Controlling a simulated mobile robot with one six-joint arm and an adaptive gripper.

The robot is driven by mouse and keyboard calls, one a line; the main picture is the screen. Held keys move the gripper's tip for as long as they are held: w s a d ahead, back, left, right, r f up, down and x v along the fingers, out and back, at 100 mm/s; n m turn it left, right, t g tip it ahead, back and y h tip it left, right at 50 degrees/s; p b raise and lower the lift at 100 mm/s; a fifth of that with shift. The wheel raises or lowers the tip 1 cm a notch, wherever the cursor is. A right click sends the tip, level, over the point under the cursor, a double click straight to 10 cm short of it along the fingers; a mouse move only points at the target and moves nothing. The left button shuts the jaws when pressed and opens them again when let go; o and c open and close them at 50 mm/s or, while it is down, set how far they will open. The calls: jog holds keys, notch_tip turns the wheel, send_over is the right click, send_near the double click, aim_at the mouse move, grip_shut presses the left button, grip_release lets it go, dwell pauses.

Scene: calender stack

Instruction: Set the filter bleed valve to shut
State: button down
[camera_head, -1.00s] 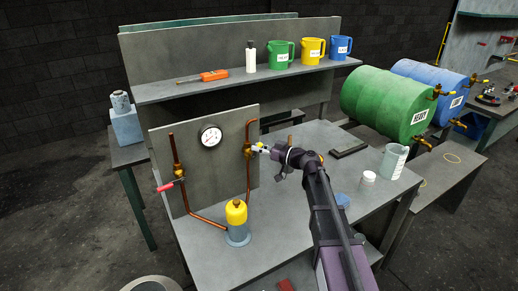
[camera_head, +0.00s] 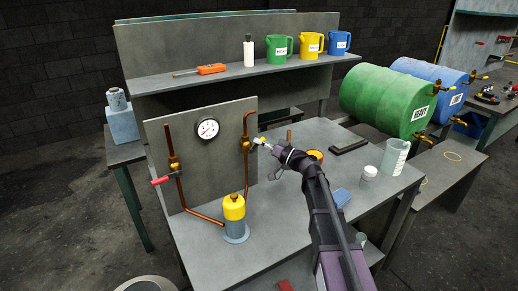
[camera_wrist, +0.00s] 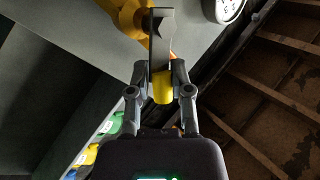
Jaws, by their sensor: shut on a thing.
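Two copper pipes run on a grey upright panel (camera_head: 210,165). The right pipe carries a brass valve (camera_head: 245,143), whose body also shows in the wrist view (camera_wrist: 128,14). Its flat grey lever (camera_wrist: 159,38) ends in a yellow grip (camera_wrist: 163,89) and sticks out from the panel toward my arm. My gripper (camera_head: 265,143) is shut on this yellow grip, with one finger on each side in the wrist view. The left pipe carries another brass valve (camera_head: 174,165) with a red handle (camera_head: 160,180). No label tells which is the filter bleed valve.
A pressure gauge (camera_head: 208,129) sits on the panel between the pipes. A yellow-topped canister (camera_head: 235,212) stands before it. A roll (camera_head: 316,156), a clear beaker (camera_head: 395,157) and a small jar (camera_head: 369,174) are right of my arm. Jugs stand on the shelf (camera_head: 225,82) behind.

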jog(key=shift+w+d+f+m+t+b, duration=0.15)
jog(key=shift+f+m+t+b, duration=0.35)
jog(key=shift+m+t+b, duration=1.1)
jog(key=shift+d+f+m+t+b, duration=0.15)
jog(key=shift+f+m+t+b, duration=0.55)
jog(key=shift+m, duration=1.65)
jog(key=shift+w+d+f+m+t+b, duration=0.15)
jog(key=shift+f+m+t+b, duration=0.15)
jog(key=shift+m+t+b, duration=1.35)
jog(key=shift+m, duration=0.4)
jog(key=c, duration=0.6)
grip_release()
jog(key=shift+r+n+g+p, duration=0.15)
jog(key=shift+n+g+p, duration=0.2)
jog(key=shift+p, duration=0.1)
